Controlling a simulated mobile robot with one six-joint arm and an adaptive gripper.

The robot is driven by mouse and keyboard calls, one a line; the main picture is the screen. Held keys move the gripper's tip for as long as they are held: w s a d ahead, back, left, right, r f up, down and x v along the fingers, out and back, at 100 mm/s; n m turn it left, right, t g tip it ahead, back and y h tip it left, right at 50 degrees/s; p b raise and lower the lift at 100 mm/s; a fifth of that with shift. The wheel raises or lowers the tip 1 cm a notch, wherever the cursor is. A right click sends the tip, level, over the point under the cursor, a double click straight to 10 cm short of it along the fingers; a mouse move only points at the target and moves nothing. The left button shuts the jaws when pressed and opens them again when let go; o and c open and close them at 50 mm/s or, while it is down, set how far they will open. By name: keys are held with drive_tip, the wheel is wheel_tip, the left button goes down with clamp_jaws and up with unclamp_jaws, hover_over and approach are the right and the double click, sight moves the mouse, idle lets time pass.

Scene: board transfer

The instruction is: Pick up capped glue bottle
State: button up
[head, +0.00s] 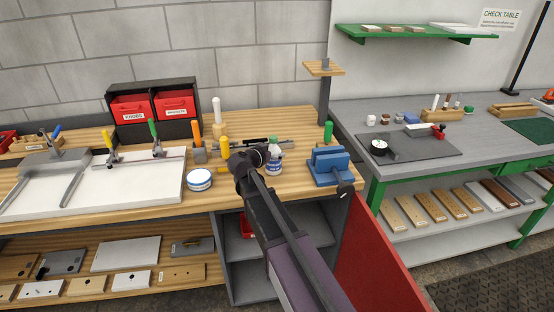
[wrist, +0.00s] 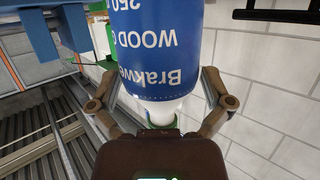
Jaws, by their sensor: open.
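The glue bottle (head: 275,162) is white with a blue label and a green cap, standing upright on the wooden bench top. It fills the upper middle of the wrist view, where its label (wrist: 158,45) reads upside down and its narrow white neck points toward my palm. My gripper (wrist: 158,80) is open, with one finger on each side of the bottle. I cannot tell whether either finger touches it. In the head view my gripper (head: 258,156) is at the bottle's left and hides part of it.
A blue vise (head: 328,166) stands close to the right of the bottle. A round white tin with a blue band (head: 199,180) is to the left. The bench front is mostly clear.

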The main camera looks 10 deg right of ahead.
sight(271, 143)
drive_tip(key=c, duration=1.1)
drive_tip(key=shift+r, duration=0.1)
wheel_tip(271, 143, up, 3)
drive_tip(key=p, duration=0.3)
drive_tip(key=shift+r+p, duration=0.2)
drive_tip(key=shift+p, duration=0.1)
drive_tip(key=s+a, duration=0.2)
drive_tip(key=s, duration=0.5)
drive_tip(key=s+a+r+p, duration=0.1)
drive_tip(key=s+a, duration=0.2)
drive_tip(key=s, duration=0.5)
drive_tip(key=shift+a+r, duration=0.15)
drive_tip(key=shift+r, duration=0.05)
